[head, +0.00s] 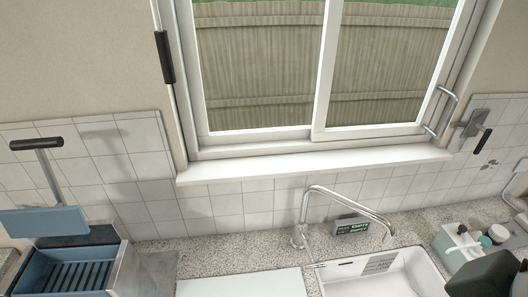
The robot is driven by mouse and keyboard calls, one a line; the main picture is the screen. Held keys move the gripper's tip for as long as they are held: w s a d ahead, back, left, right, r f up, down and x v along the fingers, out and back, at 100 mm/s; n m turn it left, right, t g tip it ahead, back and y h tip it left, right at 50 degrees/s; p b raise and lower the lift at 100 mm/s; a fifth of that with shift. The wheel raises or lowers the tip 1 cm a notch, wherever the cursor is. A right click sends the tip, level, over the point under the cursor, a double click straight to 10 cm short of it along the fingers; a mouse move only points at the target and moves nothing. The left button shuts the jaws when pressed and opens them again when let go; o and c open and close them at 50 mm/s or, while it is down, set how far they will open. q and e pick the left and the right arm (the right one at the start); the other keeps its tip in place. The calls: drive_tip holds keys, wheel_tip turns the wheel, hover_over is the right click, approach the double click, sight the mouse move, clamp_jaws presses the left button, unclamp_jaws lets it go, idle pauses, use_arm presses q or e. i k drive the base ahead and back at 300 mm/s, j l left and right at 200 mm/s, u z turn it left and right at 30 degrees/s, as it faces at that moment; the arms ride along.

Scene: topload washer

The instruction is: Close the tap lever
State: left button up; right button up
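The chrome tap (304,212) stands on the counter behind the sink, in the lower middle of the head view. Its spout rises from the base, bends and runs right, with its end turned down over the sink. A thin chrome bar, which looks like the tap lever (311,254), slants down and right from the tap's base. I cannot tell from its angle whether it is open or closed. No water stream is clear to see. Neither of my grippers can be made out in this view.
The white sink (408,275) is cut off at the bottom edge. A small dark sign (352,226) stands behind the tap. A blue slatted container (75,275) is at lower left. Bottles and a black object (485,274) crowd the lower right. The window sill (310,164) juts out above.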

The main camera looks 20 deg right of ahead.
sight(314, 265)
drive_tip(key=l+z, duration=0.1)
drive_tip(key=z, duration=0.4)
drive_tip(key=l+z, duration=0.1)
drive_tip(key=z, duration=0.35)
drive_tip(key=i, duration=0.05)
